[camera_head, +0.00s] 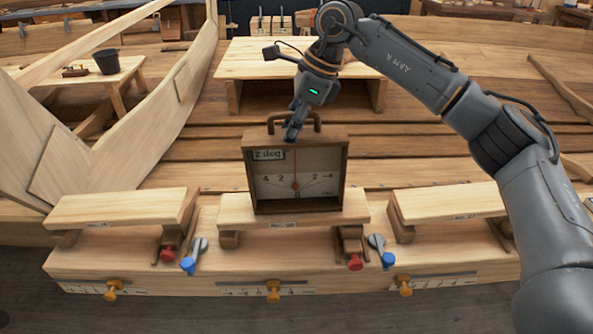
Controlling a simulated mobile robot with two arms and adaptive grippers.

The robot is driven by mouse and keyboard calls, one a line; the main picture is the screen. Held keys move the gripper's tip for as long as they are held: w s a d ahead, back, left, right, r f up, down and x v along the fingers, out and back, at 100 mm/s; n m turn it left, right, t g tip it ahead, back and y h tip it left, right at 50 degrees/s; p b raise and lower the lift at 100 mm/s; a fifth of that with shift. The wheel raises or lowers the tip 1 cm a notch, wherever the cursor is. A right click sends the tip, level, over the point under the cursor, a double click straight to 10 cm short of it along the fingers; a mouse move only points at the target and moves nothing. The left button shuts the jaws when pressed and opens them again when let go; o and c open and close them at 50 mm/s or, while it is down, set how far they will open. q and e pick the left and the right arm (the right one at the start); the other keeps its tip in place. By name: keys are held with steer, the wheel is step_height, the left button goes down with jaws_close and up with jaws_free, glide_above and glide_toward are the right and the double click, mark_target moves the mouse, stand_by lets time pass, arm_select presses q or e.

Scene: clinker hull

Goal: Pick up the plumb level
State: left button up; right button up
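The plumb level (296,173) is a square wooden box frame with a pale dial face, a pointer with a red hub, a "2 deg" label and a bar handle (311,117) on top. It stands upright on the middle wooden block (235,209). My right gripper (292,132) reaches down from above at the middle of the handle, its fingers overlapping the bar. The fingers are seen edge-on, so I cannot tell whether they are closed on it. My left gripper is not in view.
Similar raised blocks stand to the left (120,207) and right (450,202) on a long wooden base with orange knobs (273,291), and red and blue clamps (188,265). A black bucket (107,61) sits on a side table. A low bench (250,60) stands behind the level.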

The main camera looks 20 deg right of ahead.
jaws_close()
stand_by(0.3)
steer(key=shift+r, duration=0.15)
